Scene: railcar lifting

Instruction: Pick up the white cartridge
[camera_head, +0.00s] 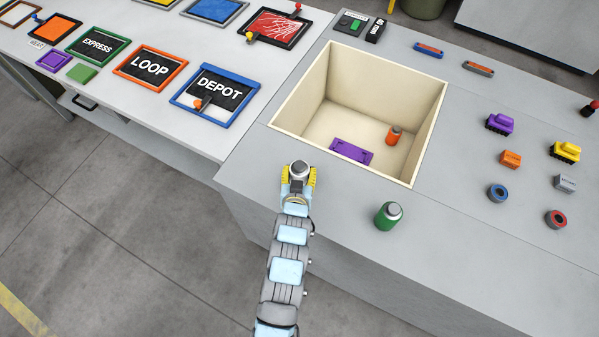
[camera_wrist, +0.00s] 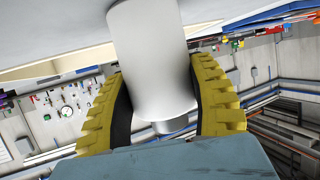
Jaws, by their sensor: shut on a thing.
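The white cartridge (camera_wrist: 150,50) is a smooth white cylinder with a grey metal cap. In the wrist view it stands between the two yellow, ribbed fingers of my gripper (camera_wrist: 160,110), which touch it on both sides. In the head view my gripper (camera_head: 298,178) is at the near left edge of the grey table, outside the cream bin. There the silver cap of the cartridge (camera_head: 299,169) shows between the yellow fingers, and most of its body is hidden.
The cream open bin (camera_head: 428,130) holds an orange bottle (camera_head: 394,135) and a purple plate (camera_head: 350,151). A green bottle (camera_head: 388,215) stands right of my gripper. Small toy vehicles and blocks (camera_head: 499,124) sit at right. Framed signs (camera_head: 212,91) lie on the white table at left.

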